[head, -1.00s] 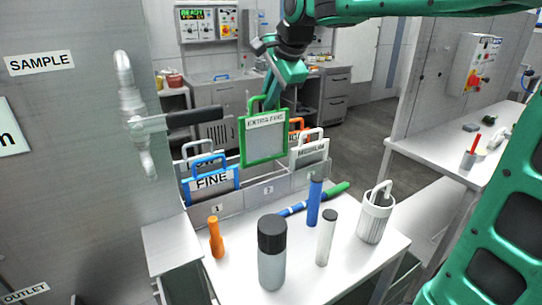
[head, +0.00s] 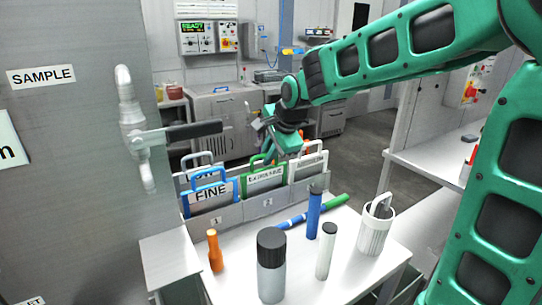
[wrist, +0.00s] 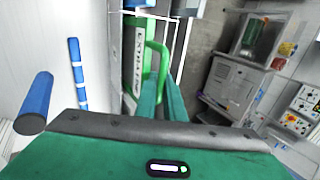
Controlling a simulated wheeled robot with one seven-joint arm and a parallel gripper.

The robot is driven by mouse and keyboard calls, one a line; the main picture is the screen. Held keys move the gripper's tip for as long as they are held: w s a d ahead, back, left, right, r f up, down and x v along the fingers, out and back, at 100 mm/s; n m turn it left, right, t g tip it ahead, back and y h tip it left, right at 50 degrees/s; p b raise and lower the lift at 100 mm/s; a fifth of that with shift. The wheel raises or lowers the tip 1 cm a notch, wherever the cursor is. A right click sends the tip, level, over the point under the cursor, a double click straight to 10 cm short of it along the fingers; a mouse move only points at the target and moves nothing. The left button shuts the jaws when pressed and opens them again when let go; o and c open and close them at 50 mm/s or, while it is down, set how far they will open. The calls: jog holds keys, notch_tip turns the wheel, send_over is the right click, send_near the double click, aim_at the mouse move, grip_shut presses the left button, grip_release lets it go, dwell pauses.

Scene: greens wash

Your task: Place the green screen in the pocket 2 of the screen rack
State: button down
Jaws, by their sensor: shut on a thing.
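The green screen (head: 265,181), labelled EXTRA FINE, stands low in the rack behind the front wall marked 2, between the blue FINE screen (head: 210,194) and the white MEDIUM screen (head: 309,168). Its lower part is hidden by the wall of the screen rack (head: 258,208). My gripper (head: 268,158) is at its top, shut on its green handle. In the wrist view the green handle (wrist: 163,62) shows at the fingers (wrist: 160,92). The exact depth of the screen in the pocket is hidden.
On the table (head: 345,250) in front of the rack stand a dark-capped bottle (head: 271,268), an orange tube (head: 214,252), a blue cylinder (head: 314,214), a white cylinder (head: 326,250) and a white canister (head: 375,228). A valve handle (head: 192,131) juts out at left.

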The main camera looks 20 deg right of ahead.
jog(key=c, duration=1.9)
grip_release()
jog(key=shift+o, duration=0.2)
jog(key=shift+s, duration=0.1)
jog(key=v, duration=1.2)
jog(key=s+d+f+n+g, duration=0.2)
jog(key=s+d+f, duration=0.3)
jog(key=s, duration=0.5)
jog(key=s+d+f+n+g, duration=0.2)
jog(key=s+d+f+n, duration=0.2)
jog(key=s, duration=0.6)
jog(key=s+d+f+n+g+h, duration=0.1)
jog(key=s+d+f+n+g, duration=0.1)
jog(key=s+d+f, duration=0.5)
notch_tip(320, 180, down, 2)
jog(key=s+n, duration=0.1)
jog(key=s, duration=0.2)
jog(key=shift+d+f+g, duration=0.2)
jog(key=shift+d+g, duration=0.05)
jog(key=shift+g, duration=0.05)
